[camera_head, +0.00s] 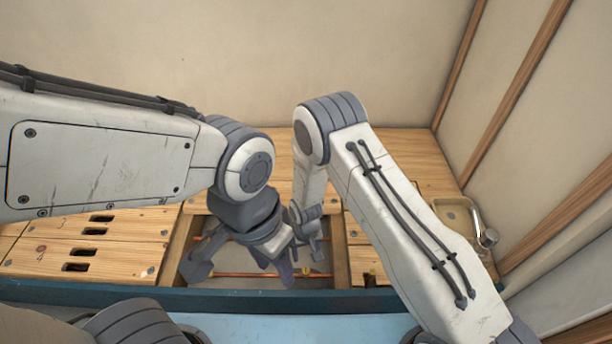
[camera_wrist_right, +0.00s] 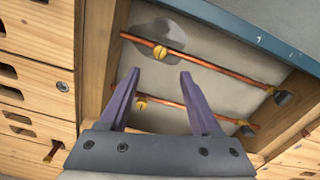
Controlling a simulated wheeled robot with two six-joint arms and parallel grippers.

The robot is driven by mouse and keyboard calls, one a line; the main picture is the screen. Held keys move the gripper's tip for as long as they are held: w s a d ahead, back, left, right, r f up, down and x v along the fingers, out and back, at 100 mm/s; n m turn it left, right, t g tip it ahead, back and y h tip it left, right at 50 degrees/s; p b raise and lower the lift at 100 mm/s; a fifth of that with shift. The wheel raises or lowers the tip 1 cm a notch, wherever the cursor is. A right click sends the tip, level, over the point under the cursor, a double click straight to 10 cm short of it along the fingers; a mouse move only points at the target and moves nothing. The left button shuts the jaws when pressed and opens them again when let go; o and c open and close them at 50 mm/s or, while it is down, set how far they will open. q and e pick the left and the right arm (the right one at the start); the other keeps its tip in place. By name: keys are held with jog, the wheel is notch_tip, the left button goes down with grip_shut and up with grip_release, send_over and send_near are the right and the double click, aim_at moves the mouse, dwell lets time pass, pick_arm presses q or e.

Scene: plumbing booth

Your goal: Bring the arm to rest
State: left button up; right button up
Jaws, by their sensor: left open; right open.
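My left gripper (camera_head: 278,268) hangs from the arm at the left, over the open floor recess in the head view. The sensor-side detail of its fingers is partly hidden by its own wrist. My right gripper (camera_head: 312,250) is close beside it on the right, partly covered. In the right wrist view the right gripper (camera_wrist_right: 158,85) has its two purple fingers spread apart with nothing between them. Beyond the fingertips are a near copper pipe (camera_wrist_right: 175,105) and a farther copper pipe (camera_wrist_right: 220,72), each with a brass fitting.
The recess has wooden side walls (camera_wrist_right: 103,50) and a pale floor. Slotted wooden boards (camera_head: 110,250) lie to its left. A blue edge (camera_head: 90,293) runs along the front.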

jog(key=s+a+r+n, duration=0.1)
jog(key=s+r, duration=0.1)
jog(key=r, duration=0.9)
jog(key=s+a+r+n, duration=0.1)
jog(key=s+r, duration=0.2)
jog(key=r, duration=0.8)
jog(key=s+d+r+n, duration=0.1)
jog(key=s+d+r, duration=0.1)
jog(key=s+r, duration=0.3)
jog(key=s+d+r+n+y, duration=0.1)
jog(key=s+d+r, duration=0.1)
jog(key=s+r, duration=0.3)
jog(key=s+d+r+n, duration=0.1)
jog(key=s+d+r, duration=0.2)
jog(key=s+r, duration=0.25)
notch_tip(320, 180, up, 37)
jog(key=p, duration=3.8)
jog(key=shift+a+m, duration=0.15)
jog(key=shift+m, duration=0.15)
